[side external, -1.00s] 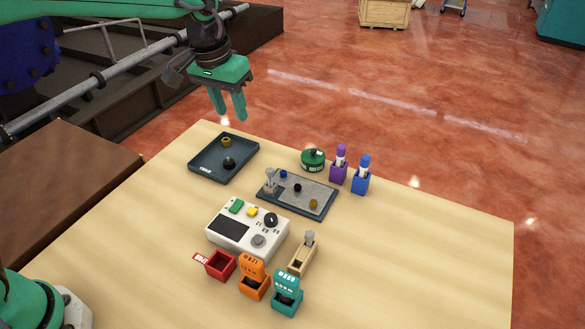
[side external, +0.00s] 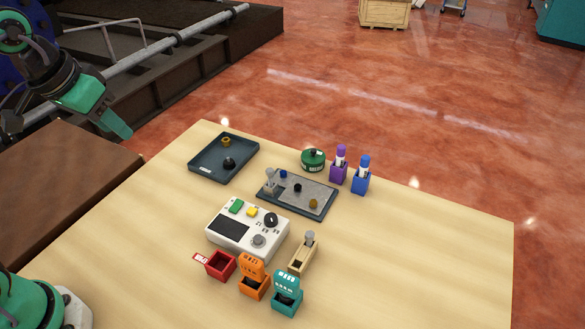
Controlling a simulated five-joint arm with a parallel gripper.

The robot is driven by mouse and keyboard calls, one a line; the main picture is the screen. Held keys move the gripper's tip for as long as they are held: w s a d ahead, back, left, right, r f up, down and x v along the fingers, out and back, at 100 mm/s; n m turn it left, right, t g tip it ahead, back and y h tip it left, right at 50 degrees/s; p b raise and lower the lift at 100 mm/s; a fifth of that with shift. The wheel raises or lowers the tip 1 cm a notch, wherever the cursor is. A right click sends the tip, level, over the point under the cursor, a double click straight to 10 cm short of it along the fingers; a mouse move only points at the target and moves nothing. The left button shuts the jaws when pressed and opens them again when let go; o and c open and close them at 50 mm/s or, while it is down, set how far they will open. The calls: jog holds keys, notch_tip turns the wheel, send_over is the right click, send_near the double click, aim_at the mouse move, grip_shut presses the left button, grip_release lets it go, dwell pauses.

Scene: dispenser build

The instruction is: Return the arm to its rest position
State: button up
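My gripper (side external: 116,126) is at the upper left, raised in the air beyond the table's left edge. Its green fingers point down and to the right, and I cannot tell how far apart they are. I see nothing held at the visible fingertips. It is well clear of the things on the table (side external: 430,260). Part of my arm is cut off by the left edge of the picture.
On the table are a dark tray (side external: 200,170), a grey plate (side external: 318,192), a white control box (side external: 232,243), a green round container (side external: 313,160), purple (side external: 339,172) and blue (side external: 361,183) holders, and red, orange and teal holders in front. A brown block (side external: 60,190) stands at the left.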

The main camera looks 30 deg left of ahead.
jog(key=s+a+f+t, duration=0.1)
jog(key=s+a+f, duration=0.1)
jog(key=s, duration=0.4)
jog(key=shift+s+f, duration=0.15)
jog(key=shift+f, duration=0.25)
